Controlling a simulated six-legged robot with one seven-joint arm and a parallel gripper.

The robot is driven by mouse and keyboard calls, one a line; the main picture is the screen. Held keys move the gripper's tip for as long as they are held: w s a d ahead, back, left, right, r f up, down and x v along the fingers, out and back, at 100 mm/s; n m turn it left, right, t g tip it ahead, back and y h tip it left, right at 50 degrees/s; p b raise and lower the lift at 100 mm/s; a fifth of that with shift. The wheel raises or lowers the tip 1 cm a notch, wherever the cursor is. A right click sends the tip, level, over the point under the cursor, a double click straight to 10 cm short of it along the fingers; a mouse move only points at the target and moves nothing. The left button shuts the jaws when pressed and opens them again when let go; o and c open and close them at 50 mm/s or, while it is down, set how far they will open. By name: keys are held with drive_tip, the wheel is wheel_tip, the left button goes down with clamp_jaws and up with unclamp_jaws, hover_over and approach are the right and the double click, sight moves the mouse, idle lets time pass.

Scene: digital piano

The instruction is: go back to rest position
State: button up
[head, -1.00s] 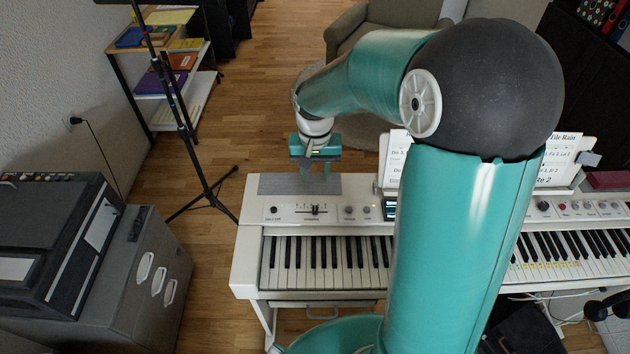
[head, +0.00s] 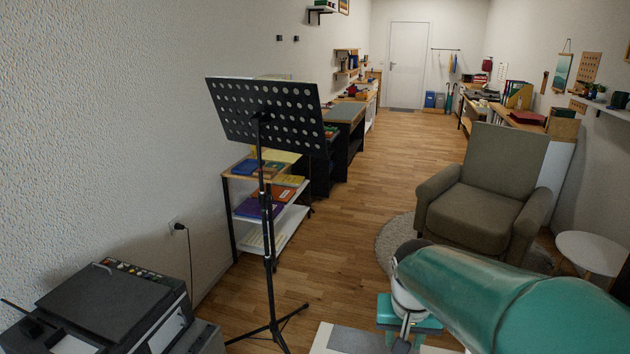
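My teal gripper (head: 405,343) is at the bottom edge of the head view, right of the middle, pointing down. Its two fingers show apart with nothing seen between them; their tips are cut off by the frame. My arm comes in from the lower right. Below the gripper, a corner of the white digital piano (head: 322,338) with its grey top panel (head: 355,341) shows. The keys and the rest of the piano are out of view.
A black music stand (head: 265,110) stands left of the gripper, before a shelf (head: 280,225) with books. A dark machine (head: 100,305) is at the lower left. An armchair (head: 485,200) and a round side table (head: 592,252) are at the right. Wooden floor (head: 375,170) runs clear to a white door (head: 407,65).

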drive_tip(key=s+a+r+n+t, duration=0.1)
drive_tip(key=s+r+n+t, duration=0.1)
drive_tip(key=s+r, duration=0.5)
drive_tip(key=s+t, duration=0.1)
drive_tip(key=s, duration=0.5)
drive_tip(key=shift+a+t+y, duration=0.15)
drive_tip(key=shift+t+y, duration=0.15)
drive_tip(key=shift+y, duration=0.1)
drive_tip(key=shift+r, duration=0.1)
idle(0.6)
